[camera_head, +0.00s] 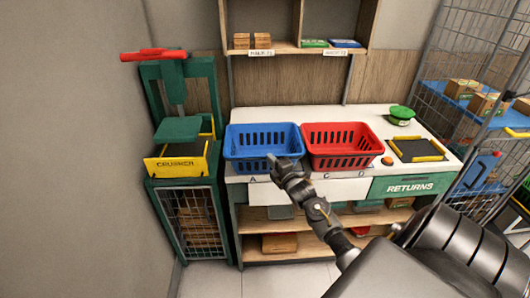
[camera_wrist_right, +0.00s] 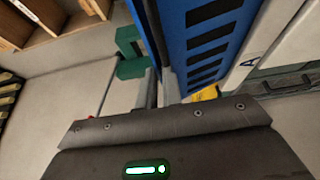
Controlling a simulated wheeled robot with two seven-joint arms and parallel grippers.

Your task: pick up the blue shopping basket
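The blue shopping basket (camera_head: 262,139) stands upright on the white counter, left of the red basket. Its slotted blue wall fills the upper middle of the right wrist view (camera_wrist_right: 205,40). My right gripper (camera_head: 274,164) is at the front side of the blue basket, right of its middle, and covers a small part of it. In the right wrist view the grey fingers (camera_wrist_right: 161,90) are close against the basket's wall and rim. I cannot tell whether they are closed on it. My left gripper is not in view.
A red basket (camera_head: 342,145) stands close on the right. A green and yellow crusher (camera_head: 180,150) stands at the left. A green round object (camera_head: 401,114) and a black-and-yellow pad (camera_head: 416,150) are on the counter's right. A shelf (camera_head: 300,48) hangs above the back. A wire cage (camera_head: 470,75) is at far right.

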